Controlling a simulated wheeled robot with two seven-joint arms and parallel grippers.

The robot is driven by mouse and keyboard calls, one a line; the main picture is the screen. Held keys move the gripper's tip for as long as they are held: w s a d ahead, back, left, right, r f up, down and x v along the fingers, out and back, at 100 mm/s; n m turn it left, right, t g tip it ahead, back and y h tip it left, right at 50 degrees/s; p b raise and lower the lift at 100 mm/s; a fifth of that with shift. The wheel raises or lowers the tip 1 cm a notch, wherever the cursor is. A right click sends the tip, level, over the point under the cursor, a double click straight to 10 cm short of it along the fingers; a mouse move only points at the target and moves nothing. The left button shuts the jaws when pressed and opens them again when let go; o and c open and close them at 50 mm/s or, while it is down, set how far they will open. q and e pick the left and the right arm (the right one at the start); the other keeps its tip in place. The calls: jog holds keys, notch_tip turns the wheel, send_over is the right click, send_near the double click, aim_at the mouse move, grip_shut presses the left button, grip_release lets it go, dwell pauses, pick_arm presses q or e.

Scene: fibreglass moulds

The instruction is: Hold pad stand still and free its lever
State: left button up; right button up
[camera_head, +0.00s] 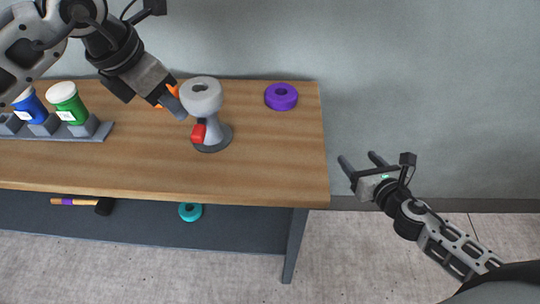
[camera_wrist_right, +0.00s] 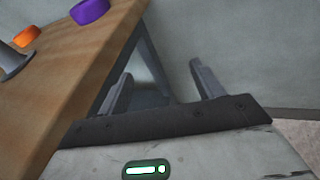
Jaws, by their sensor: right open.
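The pad stand (camera_head: 212,137) is upright on the table, with a dark round base and a grey ring-shaped pad (camera_head: 201,97) on top. Its red lever (camera_head: 198,133) sticks out low on the left side of the stem. My left gripper (camera_head: 172,104) points down at the left of the pad, its finger close beside it; I cannot tell whether it touches or how far the jaws are apart. My right gripper (camera_head: 361,165) is open and empty, off the table's right end. In the right wrist view its two fingers (camera_wrist_right: 160,88) stand apart with nothing between them.
A purple ring (camera_head: 281,97) lies at the back right of the wooden table (camera_head: 265,165). An orange ring (camera_wrist_right: 26,37) is partly hidden behind my left gripper. A grey rack with blue and green jars (camera_head: 67,103) stands left. A hammer and teal ring (camera_head: 190,212) are below.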

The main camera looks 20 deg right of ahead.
aim_at(215, 124)
jog(key=w+a+r+n+t+y, duration=0.1)
jog(key=a+r+n, duration=0.2)
jog(key=w+a+r+n+t+y, duration=0.1)
jog(key=w+a+r+n, duration=0.1)
jog(key=a+r+n, duration=0.1)
jog(key=w+a+r+n+t+y, duration=0.1)
jog(key=w+a+r+n, duration=0.1)
jog(key=a+r+n, duration=0.1)
jog(key=shift+a+r+y, duration=0.15)
jog(key=shift+r+y, duration=0.25)
jog(key=shift+r, duration=0.15)
jog(key=s+a+g+y, duration=0.1)
jog(key=a+y, duration=0.1)
jog(key=a, duration=0.2)
jog(key=s+a+f+g+y, duration=0.1)
jog(key=s+a+y, duration=0.1)
jog(key=a, duration=0.2)
jog(key=s+a+g+y, duration=0.1)
jog(key=a+y, duration=0.1)
jog(key=a, duration=0.2)
jog(key=shift+s+a+f+m+y, duration=0.15)
jog(key=shift+s+a+m+y, duration=0.15)
jog(key=shift+s+a+m, duration=0.1)
jog(key=shift+w+a, duration=0.1)
jog(key=shift+a, duration=0.2)
jog(key=x, duration=1.5)
jog(key=shift+w+a, duration=0.1)
jog(key=shift+a, duration=0.15)
jog(key=shift+c, duration=0.4)
